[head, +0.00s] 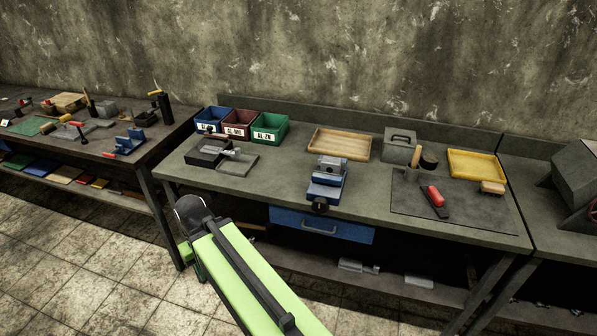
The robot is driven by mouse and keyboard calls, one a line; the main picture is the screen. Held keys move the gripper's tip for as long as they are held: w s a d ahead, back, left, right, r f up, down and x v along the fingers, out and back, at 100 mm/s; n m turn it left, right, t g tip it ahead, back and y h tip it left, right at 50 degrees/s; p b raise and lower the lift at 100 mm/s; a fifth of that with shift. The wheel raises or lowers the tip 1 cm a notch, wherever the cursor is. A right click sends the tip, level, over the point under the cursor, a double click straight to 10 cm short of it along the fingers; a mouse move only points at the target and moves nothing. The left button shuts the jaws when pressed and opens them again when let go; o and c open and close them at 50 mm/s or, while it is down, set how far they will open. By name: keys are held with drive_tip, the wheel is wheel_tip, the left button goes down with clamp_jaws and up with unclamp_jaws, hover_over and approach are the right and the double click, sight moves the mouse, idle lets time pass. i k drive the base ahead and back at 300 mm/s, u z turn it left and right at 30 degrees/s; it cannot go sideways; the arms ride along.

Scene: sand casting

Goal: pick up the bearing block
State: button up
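I cannot tell for certain which thing is the bearing block. A small grey metal piece (333,166) sits at the top of the blue vise (327,186) in the middle of the bench; I cannot tell whether it is a separate block or part of the vise. A dark block (208,152) with a small metal part beside it lies at the bench's left, near a flat grey plate (237,165). My green and black arm rises from the bottom in front of the bench. My gripper does not show.
Blue, red and green bins (269,127) stand at the back left of the grey bench (277,186). A wooden tray (339,144), a grey handled box (400,147) and a yellow tray (477,163) stand along the back. A red-handled tool (436,197) lies on a dark mat (463,213).

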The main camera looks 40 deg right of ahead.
sight(330, 164)
drive_tip(key=z, duration=0.15)
drive_tip(key=i, duration=1)
drive_tip(key=u, duration=0.1)
